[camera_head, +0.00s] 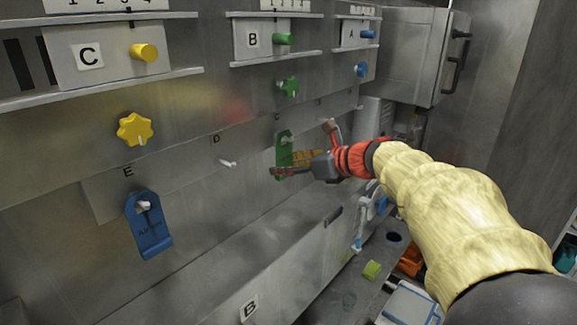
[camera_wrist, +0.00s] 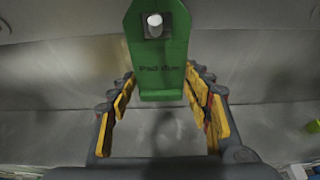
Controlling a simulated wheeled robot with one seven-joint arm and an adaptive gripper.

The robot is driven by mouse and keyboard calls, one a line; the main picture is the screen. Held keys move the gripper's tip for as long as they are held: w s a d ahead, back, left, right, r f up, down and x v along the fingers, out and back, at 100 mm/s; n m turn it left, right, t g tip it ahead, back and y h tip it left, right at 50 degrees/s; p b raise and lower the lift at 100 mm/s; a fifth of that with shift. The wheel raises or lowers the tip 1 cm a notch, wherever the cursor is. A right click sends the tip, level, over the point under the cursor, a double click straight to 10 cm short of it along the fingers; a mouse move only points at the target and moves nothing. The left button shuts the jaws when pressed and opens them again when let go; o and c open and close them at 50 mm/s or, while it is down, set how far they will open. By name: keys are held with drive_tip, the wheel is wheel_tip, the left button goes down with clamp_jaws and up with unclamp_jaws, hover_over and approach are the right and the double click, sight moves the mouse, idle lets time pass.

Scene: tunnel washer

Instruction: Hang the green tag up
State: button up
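The green tag (camera_head: 284,150) is upright against the grey wall panel in the head view, below a small letter that I cannot read surely. In the wrist view the green tag (camera_wrist: 160,55) has a pale peg (camera_wrist: 154,25) showing in the hole at its top. Dark lettering runs across its lower part. My gripper (camera_head: 303,157) is open at the tag's lower part. In the wrist view the yellow-padded fingers of my gripper (camera_wrist: 162,90) stand on either side of the tag, with gaps showing beside its lower end.
A blue tag (camera_head: 150,228) hangs on the peg under E. The peg under D (camera_head: 228,163) is bare. A yellow knob (camera_head: 135,129) and a green knob (camera_head: 289,87) stick out above. A ledge (camera_head: 270,245) runs below. Several loose items lie at lower right.

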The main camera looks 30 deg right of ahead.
drive_tip(key=o, duration=0.3)
drive_tip(key=shift+o, duration=0.2)
drive_tip(key=shift+s+d, duration=0.1)
drive_tip(key=v, duration=1.1)
drive_tip(key=shift+s+r, duration=0.25)
drive_tip(key=shift+s, duration=0.05)
drive_tip(key=shift+d, duration=0.15)
